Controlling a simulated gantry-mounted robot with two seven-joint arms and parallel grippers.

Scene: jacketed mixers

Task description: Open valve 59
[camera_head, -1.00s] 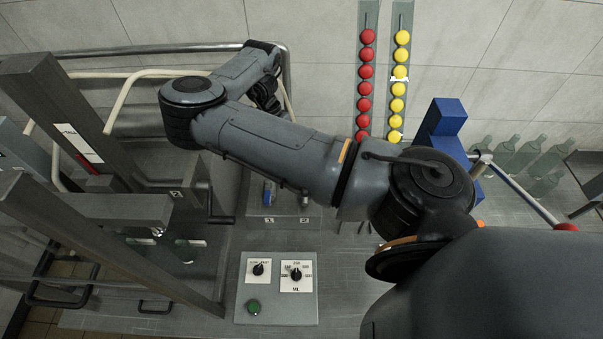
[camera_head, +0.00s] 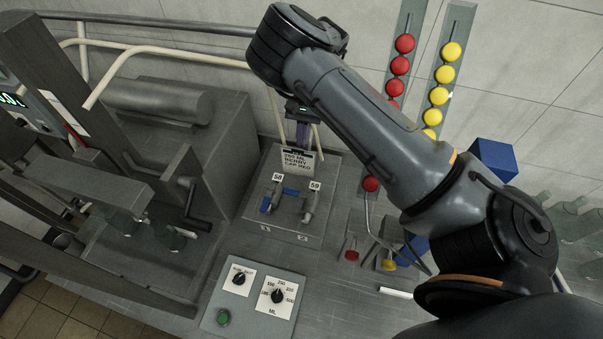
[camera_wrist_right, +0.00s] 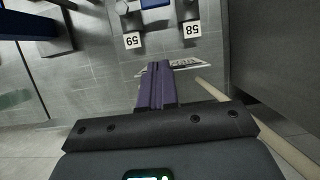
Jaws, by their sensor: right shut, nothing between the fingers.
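Valve 59 (camera_head: 309,205) is a grey fitting on the right of a small plate on the bench, below its white "59" tag (camera_head: 314,186). A blue piece lies between it and valve 58 (camera_head: 270,200), which also has a blue part. In the right wrist view the "59" tag (camera_wrist_right: 133,40) and "58" tag (camera_wrist_right: 192,29) appear upside down at the top. My right gripper (camera_head: 302,140) has purple fingers, shut and empty, behind and above the tags and apart from the valves. It also shows in the wrist view (camera_wrist_right: 157,75). My left gripper is out of view.
A printed card (camera_head: 297,161) stands behind the tags, below my right gripper. A control box (camera_head: 250,298) with two dials and a green button is in front. A dark mixer frame (camera_head: 100,190) stands left. Red balls (camera_head: 404,44) and yellow balls (camera_head: 452,52) hang at the back.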

